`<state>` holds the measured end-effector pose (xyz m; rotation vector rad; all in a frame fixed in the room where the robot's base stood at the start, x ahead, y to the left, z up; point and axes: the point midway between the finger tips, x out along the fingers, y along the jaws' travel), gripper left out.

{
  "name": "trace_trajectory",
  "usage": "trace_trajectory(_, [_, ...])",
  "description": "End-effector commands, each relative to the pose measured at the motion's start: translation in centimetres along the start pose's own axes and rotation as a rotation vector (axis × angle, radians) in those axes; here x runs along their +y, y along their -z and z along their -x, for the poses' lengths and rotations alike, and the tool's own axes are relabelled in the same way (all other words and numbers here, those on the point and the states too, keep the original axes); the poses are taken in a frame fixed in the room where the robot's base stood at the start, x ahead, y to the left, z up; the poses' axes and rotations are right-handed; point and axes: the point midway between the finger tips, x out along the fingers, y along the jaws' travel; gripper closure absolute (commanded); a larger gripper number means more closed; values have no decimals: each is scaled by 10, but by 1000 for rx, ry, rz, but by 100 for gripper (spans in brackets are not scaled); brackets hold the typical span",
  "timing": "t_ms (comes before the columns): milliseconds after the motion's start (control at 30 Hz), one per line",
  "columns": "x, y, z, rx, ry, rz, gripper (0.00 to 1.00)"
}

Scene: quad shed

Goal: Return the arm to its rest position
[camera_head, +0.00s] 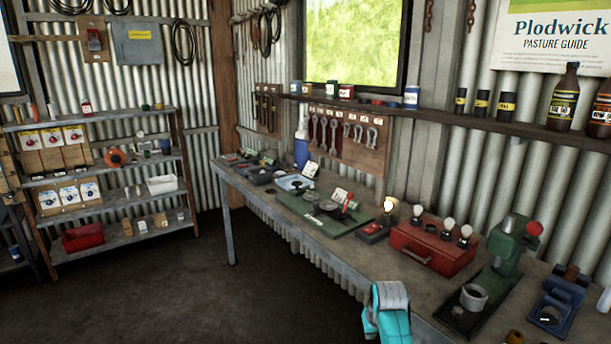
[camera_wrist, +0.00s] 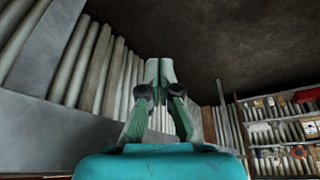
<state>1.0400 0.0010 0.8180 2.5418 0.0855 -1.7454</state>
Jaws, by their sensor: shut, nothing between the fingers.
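My gripper (camera_wrist: 158,72) shows in the middle of the wrist view. Its green-grey fingers come together at the tips, and nothing is held between them. It points at open space beside the corrugated wall, with dark floor beyond. The wrist view appears upside down. In the head view, a teal and grey part of my arm (camera_head: 388,312) shows at the bottom, in front of the workbench's (camera_head: 345,238) near edge. The fingers cannot be made out there.
A red toolbox (camera_head: 432,246), a green press (camera_head: 508,246) and a blue vise-like tool (camera_head: 558,305) stand on the bench near my arm. A green mat (camera_head: 300,205) with parts lies farther back. A stocked shelf rack (camera_head: 125,238) stands far left. The floor (camera_head: 190,290) is clear.

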Motion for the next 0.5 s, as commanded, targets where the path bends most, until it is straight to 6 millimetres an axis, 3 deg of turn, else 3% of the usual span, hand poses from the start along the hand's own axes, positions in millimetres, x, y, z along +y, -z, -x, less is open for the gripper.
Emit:
trace_trajectory(33, [-2,-21,-16,15,-2,-2,100])
trace_trajectory(200, [-5,-76,-53,89,-8,-9,100])
trace_trajectory(500, [-13,-180,-87,218,-19,-21,100])
